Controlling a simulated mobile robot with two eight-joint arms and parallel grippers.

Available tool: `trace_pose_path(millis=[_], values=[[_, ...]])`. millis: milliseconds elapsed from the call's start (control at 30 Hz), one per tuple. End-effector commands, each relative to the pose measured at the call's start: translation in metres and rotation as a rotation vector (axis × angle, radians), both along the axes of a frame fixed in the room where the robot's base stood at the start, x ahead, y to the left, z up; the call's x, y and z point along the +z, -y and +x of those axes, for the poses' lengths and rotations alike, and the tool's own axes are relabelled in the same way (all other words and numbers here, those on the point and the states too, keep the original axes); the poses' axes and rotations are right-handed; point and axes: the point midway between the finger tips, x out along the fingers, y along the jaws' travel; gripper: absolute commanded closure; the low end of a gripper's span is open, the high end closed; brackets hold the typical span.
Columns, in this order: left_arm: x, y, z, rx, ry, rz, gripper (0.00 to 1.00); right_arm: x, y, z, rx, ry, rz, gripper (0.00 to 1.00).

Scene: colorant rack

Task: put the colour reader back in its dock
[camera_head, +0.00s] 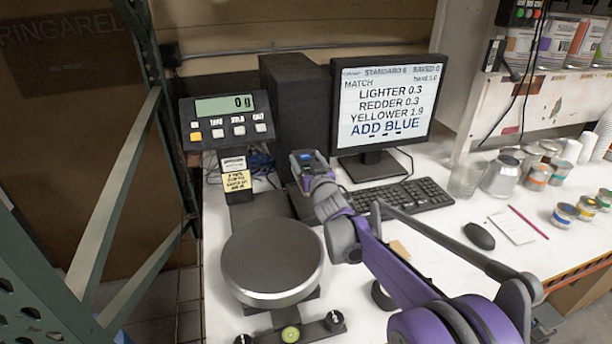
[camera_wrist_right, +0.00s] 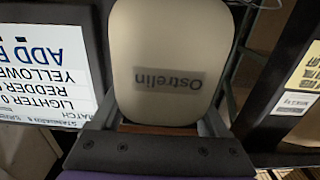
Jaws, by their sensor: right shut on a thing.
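My right gripper (camera_head: 318,180) is at the end of the purple arm, in front of the monitor's left side. It is shut on the colour reader (camera_head: 303,157), whose small lit screen shows at the top in the head view. In the right wrist view the reader (camera_wrist_right: 165,45) is a cream rounded body with an upside-down "Ostrelin" label, between the two fingers. A dark block (camera_head: 303,206), perhaps the dock, stands on the table just below the gripper. My gripper and arm partly cover it, and I cannot tell whether the reader touches it. My left gripper is not in view.
A scale with a round grey plate (camera_head: 272,262) and a display (camera_head: 226,121) reading 0 g stands at the left. The monitor (camera_head: 385,103) and keyboard (camera_head: 402,196) are close to the gripper. A mouse (camera_head: 479,236) and several cans stand at the right.

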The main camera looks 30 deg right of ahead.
Motion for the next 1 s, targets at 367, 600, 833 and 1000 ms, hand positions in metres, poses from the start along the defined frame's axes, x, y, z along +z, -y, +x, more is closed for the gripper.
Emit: trace_pose_path(millis=[367, 600, 833, 1000], values=[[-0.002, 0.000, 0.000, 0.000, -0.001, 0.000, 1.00, -0.040, 0.000, 0.000, 0.001, 0.002, 0.000, 1.00], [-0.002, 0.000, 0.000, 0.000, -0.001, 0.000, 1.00, -0.041, 0.000, 0.000, 0.001, 0.002, 0.000, 1.00], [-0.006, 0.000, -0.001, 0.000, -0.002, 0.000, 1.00, -0.047, 0.000, 0.000, 0.001, 0.001, 0.000, 1.00], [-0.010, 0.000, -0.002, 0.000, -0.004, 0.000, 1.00, -0.052, 0.000, 0.000, 0.001, 0.002, 0.001, 1.00]])
